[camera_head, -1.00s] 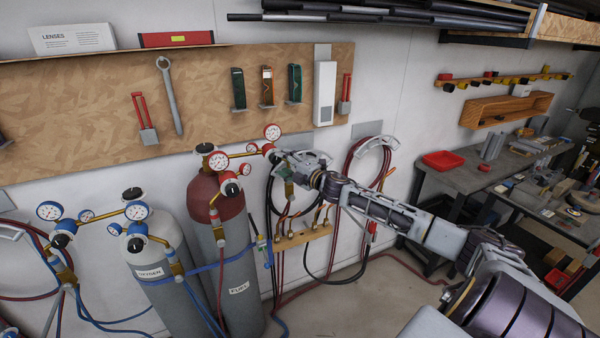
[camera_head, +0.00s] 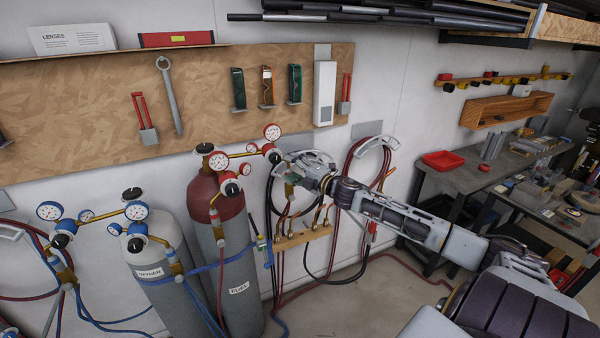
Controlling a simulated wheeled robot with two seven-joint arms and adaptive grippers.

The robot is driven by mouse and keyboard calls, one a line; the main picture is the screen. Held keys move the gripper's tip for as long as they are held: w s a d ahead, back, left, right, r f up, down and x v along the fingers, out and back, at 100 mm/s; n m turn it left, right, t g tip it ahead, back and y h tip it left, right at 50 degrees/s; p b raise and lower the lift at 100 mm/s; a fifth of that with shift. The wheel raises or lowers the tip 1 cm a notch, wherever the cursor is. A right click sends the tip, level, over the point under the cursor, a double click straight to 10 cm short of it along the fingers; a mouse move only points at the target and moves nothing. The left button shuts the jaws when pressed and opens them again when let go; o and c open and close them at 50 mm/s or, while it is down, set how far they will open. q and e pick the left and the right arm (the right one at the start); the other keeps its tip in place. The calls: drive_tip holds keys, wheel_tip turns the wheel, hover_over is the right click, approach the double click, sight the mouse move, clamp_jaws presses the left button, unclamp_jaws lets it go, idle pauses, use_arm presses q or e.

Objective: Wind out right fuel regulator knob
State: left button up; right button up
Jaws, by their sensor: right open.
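The red-topped fuel cylinder (camera_head: 232,262) stands left of centre, with brass regulators on it. The right fuel regulator has a round gauge (camera_head: 272,132) and, below it, a small dark knob (camera_head: 275,156). Another fuel regulator to its left has its own gauge (camera_head: 218,160) and black knob (camera_head: 232,189). My right gripper (camera_head: 288,169) reaches in from the right and is open, its fingers just right of the right knob. Whether they touch the knob is too small to tell. My left gripper is not in view.
The oxygen cylinder (camera_head: 157,290) with its regulators stands to the left. Hoses hang on a wall hook (camera_head: 382,142) behind my right arm. A brass-fitted wooden rack (camera_head: 302,237) is below my gripper. A workbench (camera_head: 460,178) stands at the right.

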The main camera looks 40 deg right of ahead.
drive_tip(key=shift+s+d, duration=0.2)
drive_tip(key=shift+s, duration=1.35)
drive_tip(key=shift+d+f, duration=0.1)
